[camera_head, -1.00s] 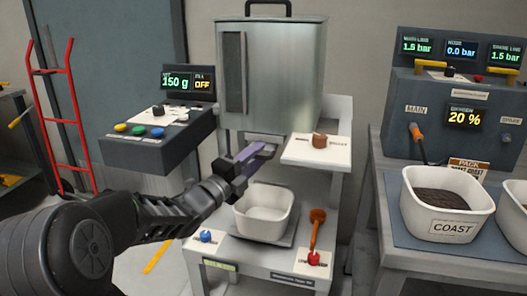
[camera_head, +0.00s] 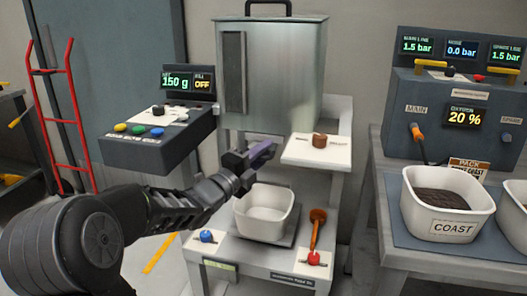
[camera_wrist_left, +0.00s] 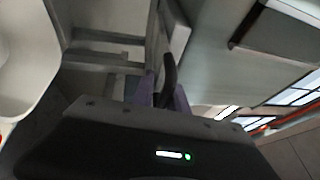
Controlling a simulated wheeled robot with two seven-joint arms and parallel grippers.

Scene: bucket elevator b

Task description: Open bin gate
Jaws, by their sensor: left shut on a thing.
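The grey metal bin (camera_head: 285,70) stands over the stand, with a dark handle on top. My left gripper (camera_head: 262,152) is just below the bin's underside and above the white tub (camera_head: 264,212). Its purple fingers point up and to the right. In the left wrist view the left gripper (camera_wrist_left: 163,95) is shut on a dark curved handle (camera_wrist_left: 169,72), which appears to be the gate handle. The gate plate itself is hidden in the head view, so I cannot tell how far it is open. The tub looks empty. My right gripper is not in view.
A white ledge with a brown knob (camera_head: 319,141) is right of the gripper. The control box (camera_head: 158,138) is on the left, its display reading 150 g. An orange-handled lever (camera_head: 317,216) rises beside the tub. The COAST tub (camera_head: 447,203) is on the right table.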

